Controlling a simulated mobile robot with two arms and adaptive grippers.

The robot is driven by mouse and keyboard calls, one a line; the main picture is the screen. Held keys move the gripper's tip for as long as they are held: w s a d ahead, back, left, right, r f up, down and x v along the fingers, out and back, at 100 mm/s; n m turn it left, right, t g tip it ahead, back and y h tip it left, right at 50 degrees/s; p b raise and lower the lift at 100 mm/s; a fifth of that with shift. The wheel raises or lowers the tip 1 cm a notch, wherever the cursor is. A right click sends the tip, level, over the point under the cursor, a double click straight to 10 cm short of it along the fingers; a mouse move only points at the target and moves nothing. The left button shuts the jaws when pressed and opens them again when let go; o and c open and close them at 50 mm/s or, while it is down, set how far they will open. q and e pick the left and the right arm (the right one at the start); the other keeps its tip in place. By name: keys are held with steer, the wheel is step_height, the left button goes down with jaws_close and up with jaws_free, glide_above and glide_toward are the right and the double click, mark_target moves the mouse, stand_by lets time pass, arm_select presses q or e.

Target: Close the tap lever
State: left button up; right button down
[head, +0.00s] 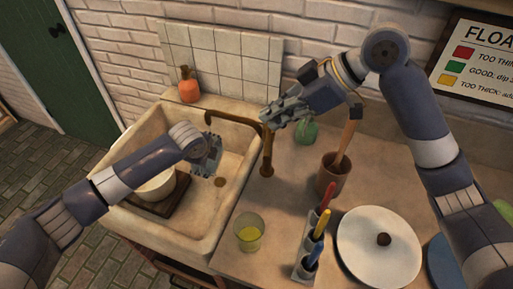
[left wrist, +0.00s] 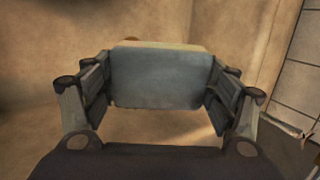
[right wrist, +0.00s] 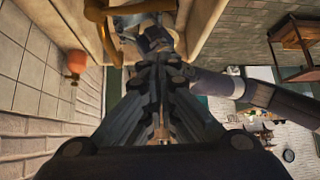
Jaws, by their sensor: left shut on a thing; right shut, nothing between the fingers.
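The brass tap (head: 267,150) stands at the sink's right edge, its spout reaching left over the basin. Part of the tap also shows at the top of the right wrist view (right wrist: 96,12). I cannot make out its lever; my right gripper is close to the top of the tap and may hide it. My right gripper (head: 268,117) is shut and empty, and I cannot tell whether it touches the tap. My left gripper (head: 212,157) is over the basin, shut on a grey-blue block with a pale top edge (left wrist: 160,78).
The stone sink (head: 221,222) holds a cream bowl (head: 157,187) on a dark board. To the right stand a glass of yellow liquid (head: 248,236), a brush rack (head: 303,262), a brown pot (head: 330,178) and a white lidded plate (head: 372,262). An orange bottle (head: 189,90) stands behind the sink.

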steer(key=d+m, duration=0.2)
steer(key=m, duration=1.9)
glide_toward(268, 141)
steer(key=s+r, duration=0.1)
steer(key=r, duration=0.1)
steer(key=s+d+m+g, duration=0.1)
steer(key=d+m, duration=0.3)
steer(key=m, duration=0.9)
steer(key=s+x, duration=0.1)
steer(key=x, duration=0.9)
steer(key=shift+w+f+h, duration=0.3)
steer(key=shift+w+f, duration=0.05)
steer(key=shift+f, duration=0.2)
